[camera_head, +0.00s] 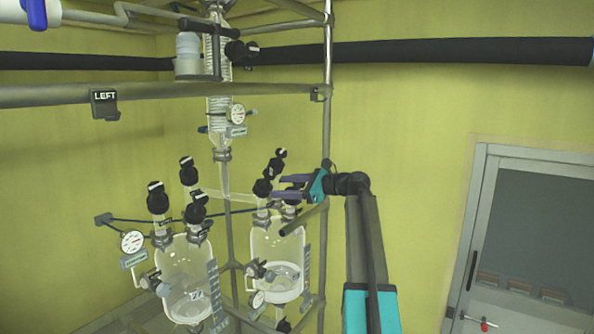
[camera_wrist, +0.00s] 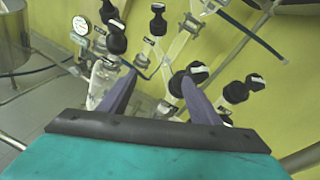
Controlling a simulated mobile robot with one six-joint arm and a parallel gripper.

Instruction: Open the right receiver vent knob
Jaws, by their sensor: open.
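The right receiver is a clear glass vessel (camera_head: 278,262) with several black knobs on its top, among them a knob at the left (camera_head: 262,187) and an upper knob (camera_head: 281,153). Their labels are too small to read, so I cannot tell which one is the vent knob. My gripper (camera_head: 278,186) is open and empty beside these knobs, its purple fingers pointing left. In the wrist view my gripper (camera_wrist: 157,76) has its fingers spread. A black knob with a white mark (camera_wrist: 197,71) is close to the right fingertip, and another knob (camera_wrist: 236,92) is further right. Contact cannot be judged.
The left glass receiver (camera_head: 188,278) with tall black knobs (camera_head: 157,198) stands to the left. A metal post (camera_head: 328,100) rises near my wrist, and a coiled glass column (camera_head: 218,105) stands behind. A grey door (camera_head: 530,240) is at the right.

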